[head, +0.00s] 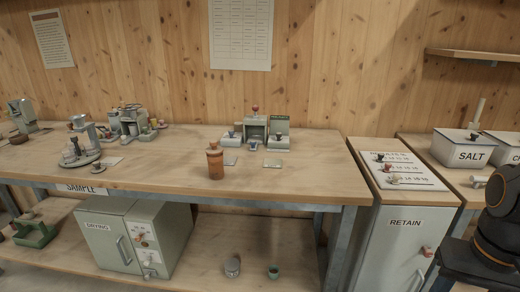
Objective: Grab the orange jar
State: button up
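The orange jar (215,164) stands upright near the front edge of the wooden bench (310,176) in the head view. It is a brownish-orange cylinder with a narrower top. Nothing touches it. Part of my dark arm shows at the right edge of the picture, well to the right of the jar. My gripper is not in view.
Small green-grey devices (256,127) and cards stand behind and right of the jar. More apparatus (78,151) is on the left. A RETAIN cabinet (404,235) and a SALT bin (464,148) stand on the right. The bench right of the jar is mostly clear.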

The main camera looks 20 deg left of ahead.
aim_at(216, 165)
jog(key=u, duration=2.05)
jog(key=i, duration=0.75)
jog(key=u, duration=0.05)
